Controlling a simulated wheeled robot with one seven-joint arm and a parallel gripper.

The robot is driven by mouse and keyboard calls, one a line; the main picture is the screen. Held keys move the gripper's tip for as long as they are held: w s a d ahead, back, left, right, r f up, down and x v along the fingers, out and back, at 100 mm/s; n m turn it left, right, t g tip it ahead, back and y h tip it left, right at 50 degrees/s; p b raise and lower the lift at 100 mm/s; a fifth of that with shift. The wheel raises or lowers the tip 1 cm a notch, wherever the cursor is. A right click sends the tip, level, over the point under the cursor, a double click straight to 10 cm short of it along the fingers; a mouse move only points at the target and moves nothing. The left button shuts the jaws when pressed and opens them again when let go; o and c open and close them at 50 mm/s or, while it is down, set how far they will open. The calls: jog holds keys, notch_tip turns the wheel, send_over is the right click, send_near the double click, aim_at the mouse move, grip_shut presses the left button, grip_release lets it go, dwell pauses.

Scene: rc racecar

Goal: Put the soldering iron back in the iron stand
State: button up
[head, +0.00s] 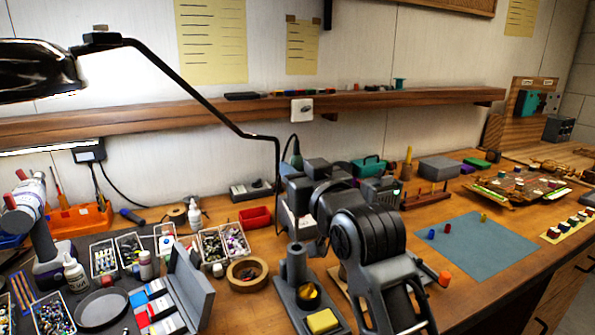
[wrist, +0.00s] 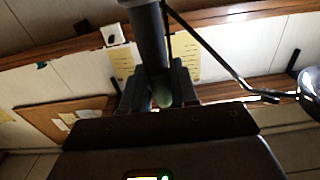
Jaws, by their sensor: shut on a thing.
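The soldering iron (head: 292,152) shows as a dark greenish handle end with a thin cable, sticking up at my gripper (head: 299,176). In the wrist view, my gripper (wrist: 158,90) is shut on the iron's thick grey handle (wrist: 150,38), which has a green end between the fingers. The iron's tip is hidden in both views. The iron stand (head: 296,262) is a grey base with an upright tube, a round cup and a yellow sponge (head: 323,320). It stands on the bench below and in front of my gripper. My arm covers the area to its right.
A tape roll (head: 247,274) and a grey open case (head: 190,288) lie left of the stand. A red bin (head: 255,217) is behind. A black lamp arm (head: 200,100) crosses above, left of my gripper. A blue-grey mat (head: 475,250) at right is mostly clear.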

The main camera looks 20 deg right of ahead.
jog(key=shift+f, duration=0.25)
jog(key=shift+f+b, duration=0.8)
jog(key=shift+f, duration=0.55)
jog(key=shift+f+b, duration=2.1)
jog(key=shift+f, duration=0.75)
jog(key=o, duration=1.4)
jog(key=shift+o, duration=0.2)
